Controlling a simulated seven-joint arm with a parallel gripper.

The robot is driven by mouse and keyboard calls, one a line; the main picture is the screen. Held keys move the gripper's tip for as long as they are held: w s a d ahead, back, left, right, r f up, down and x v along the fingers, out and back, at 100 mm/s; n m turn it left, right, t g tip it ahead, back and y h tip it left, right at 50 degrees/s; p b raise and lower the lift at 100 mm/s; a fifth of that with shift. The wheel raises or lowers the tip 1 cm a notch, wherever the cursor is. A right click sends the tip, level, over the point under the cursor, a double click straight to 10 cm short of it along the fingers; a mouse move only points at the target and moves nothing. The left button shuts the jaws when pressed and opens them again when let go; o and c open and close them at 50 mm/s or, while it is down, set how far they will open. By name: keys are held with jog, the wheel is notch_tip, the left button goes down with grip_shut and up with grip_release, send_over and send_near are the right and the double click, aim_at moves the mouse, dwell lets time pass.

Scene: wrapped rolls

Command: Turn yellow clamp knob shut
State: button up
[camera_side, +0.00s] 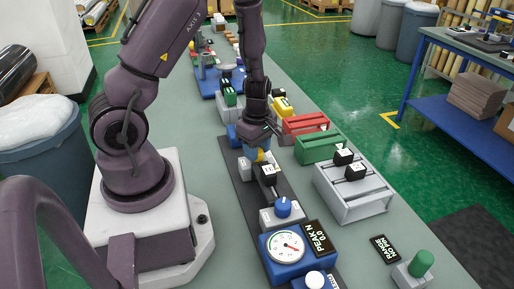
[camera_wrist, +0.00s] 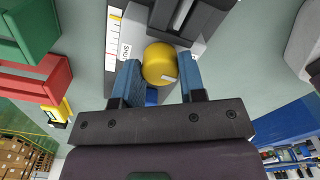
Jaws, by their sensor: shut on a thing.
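The yellow clamp knob (camera_wrist: 160,63) is a round knob with a pale mark near its edge. It sits beside a dark block on a grey fixture. My gripper (camera_wrist: 162,80) has its two blue fingers on either side of the knob and is shut on it. In the side view, my gripper (camera_side: 260,150) reaches down to the fixture, and only a small part of the yellow knob (camera_side: 261,156) shows. The clamp's inner parts are hidden.
A blue knob (camera_side: 283,207) and a blue gauge box with a white dial (camera_side: 287,246) stand nearer the camera. Red (camera_side: 305,124) and green (camera_side: 318,148) blocks and a grey rack (camera_side: 352,195) lie to the right. A green button (camera_side: 420,263) stands at front right.

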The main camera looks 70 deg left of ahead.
jog(key=m, duration=0.3)
jog(key=shift+m, duration=0.4)
jog(key=m, duration=0.3)
jog(key=shift+m, duration=0.3)
jog(key=m, duration=0.7)
jog(key=shift+s, duration=0.1)
jog(key=m, duration=0.4)
jog(key=shift+m, duration=2.3)
jog(key=o, duration=0.9)
